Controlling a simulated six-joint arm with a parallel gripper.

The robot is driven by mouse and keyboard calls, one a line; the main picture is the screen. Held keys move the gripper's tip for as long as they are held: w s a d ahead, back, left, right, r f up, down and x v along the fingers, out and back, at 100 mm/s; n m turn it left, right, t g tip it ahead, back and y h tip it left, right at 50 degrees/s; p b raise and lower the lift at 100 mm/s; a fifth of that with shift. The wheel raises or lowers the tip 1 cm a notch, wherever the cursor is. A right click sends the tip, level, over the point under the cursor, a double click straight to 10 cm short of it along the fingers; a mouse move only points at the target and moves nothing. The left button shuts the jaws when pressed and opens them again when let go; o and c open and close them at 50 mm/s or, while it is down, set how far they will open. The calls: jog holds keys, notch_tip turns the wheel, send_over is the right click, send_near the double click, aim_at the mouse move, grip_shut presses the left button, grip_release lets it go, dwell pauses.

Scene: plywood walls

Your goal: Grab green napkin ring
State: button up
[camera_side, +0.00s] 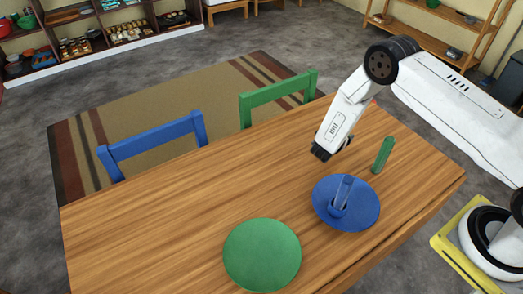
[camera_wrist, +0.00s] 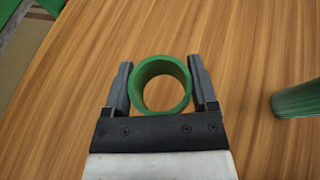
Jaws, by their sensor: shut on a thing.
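The green napkin ring (camera_wrist: 158,61) sits between the two dark fingers of my gripper (camera_side: 320,154) in the wrist view. The fingers press on its left and right sides, and its round opening faces the camera, with wood showing through it. In the side view my gripper points down at the far side of the wooden table, left of the green rolled napkin (camera_side: 382,154). The ring is hidden there behind the gripper. I cannot tell whether the ring touches the table. The green napkin also shows at the right edge of the wrist view (camera_wrist: 297,99).
A blue plate (camera_side: 361,213) holds a blue ring with a blue napkin standing in it. A green plate (camera_side: 262,254) lies on the wooden table (camera_side: 180,222) at the front. Blue (camera_side: 155,138) and green (camera_side: 277,95) chairs stand behind. The table's left part is clear.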

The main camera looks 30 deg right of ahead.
notch_tip(320, 180, up, 6)
dwell(0.5)
dwell(0.5)
